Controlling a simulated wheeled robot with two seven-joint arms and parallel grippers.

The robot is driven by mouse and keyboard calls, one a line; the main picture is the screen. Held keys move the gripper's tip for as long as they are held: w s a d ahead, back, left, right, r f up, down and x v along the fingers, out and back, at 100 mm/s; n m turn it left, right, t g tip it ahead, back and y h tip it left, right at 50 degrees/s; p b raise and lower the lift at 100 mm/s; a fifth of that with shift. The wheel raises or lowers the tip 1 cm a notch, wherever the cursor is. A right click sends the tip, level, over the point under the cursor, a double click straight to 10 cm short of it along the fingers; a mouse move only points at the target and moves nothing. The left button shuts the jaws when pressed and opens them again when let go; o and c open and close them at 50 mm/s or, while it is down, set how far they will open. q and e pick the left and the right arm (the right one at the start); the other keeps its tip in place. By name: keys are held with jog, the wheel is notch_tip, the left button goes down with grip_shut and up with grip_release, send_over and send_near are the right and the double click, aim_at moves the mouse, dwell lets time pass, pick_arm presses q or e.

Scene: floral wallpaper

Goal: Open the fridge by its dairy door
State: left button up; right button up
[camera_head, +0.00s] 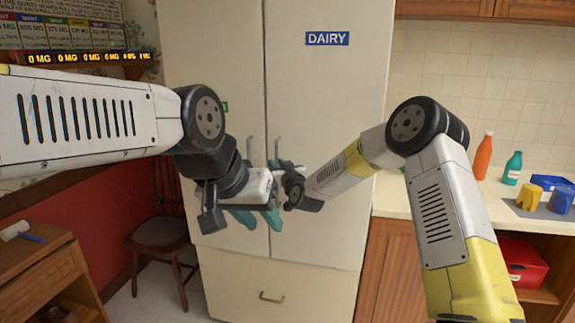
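The cream fridge stands ahead with two upper doors side by side. The dairy door (330,85) is the right one, with a blue DAIRY label (327,39); it looks closed. A slim upright handle (278,149) shows near its left edge, partly hidden by my grippers. My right gripper (284,165), with teal fingers, is at this handle; whether it touches or grips it I cannot tell. My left gripper (258,218) is lower, in front of the seam between the doors, its teal fingers spread apart and nothing seen between them.
The left fridge door (213,60) also looks closed, above a drawer (285,285). A counter (398,195) with bottles and cups stands right. A chair (158,232) and wooden cabinet (40,270) stand left. My two grippers are close together.

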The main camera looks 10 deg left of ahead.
jog(key=shift+w+a, duration=0.25)
jog(key=shift+w, duration=0.1)
grip_shut()
dwell(1.2)
